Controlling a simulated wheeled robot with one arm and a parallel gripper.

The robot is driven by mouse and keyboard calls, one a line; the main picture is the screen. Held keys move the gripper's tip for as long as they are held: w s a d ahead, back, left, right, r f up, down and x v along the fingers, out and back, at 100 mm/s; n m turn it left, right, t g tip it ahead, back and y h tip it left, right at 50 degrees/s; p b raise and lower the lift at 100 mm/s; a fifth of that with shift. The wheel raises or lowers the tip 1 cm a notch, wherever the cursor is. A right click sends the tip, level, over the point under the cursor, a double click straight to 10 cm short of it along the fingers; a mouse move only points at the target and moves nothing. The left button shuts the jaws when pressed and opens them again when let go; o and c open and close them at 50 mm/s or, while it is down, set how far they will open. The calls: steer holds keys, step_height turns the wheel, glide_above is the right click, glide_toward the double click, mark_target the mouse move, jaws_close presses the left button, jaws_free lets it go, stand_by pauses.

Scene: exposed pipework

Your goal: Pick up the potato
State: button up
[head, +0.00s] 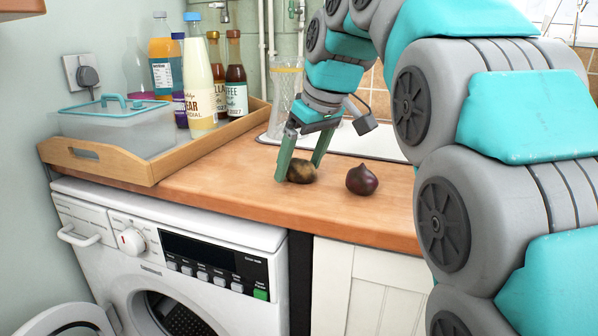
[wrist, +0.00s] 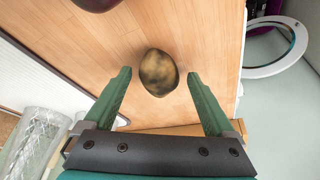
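The potato (head: 302,171) is a brownish-yellow, dark-mottled lump on the wooden worktop. My gripper (head: 299,170) is lowered over it, with its green fingers apart and pointing down. In the wrist view the potato (wrist: 158,72) lies just ahead of and between the two open fingertips (wrist: 158,75), with a gap on each side. No contact shows there. In the head view the near finger hides part of the potato's left side.
A dark red onion (head: 362,180) sits right of the potato; its edge shows in the wrist view (wrist: 97,3). A wooden tray (head: 120,165) with bottles and a lidded box stands left. A clear glass (head: 284,95) stands behind. The worktop's front edge is close.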

steer(key=c, duration=1.3)
steer(key=shift+r, duration=0.2)
steer(key=shift+c, duration=0.2)
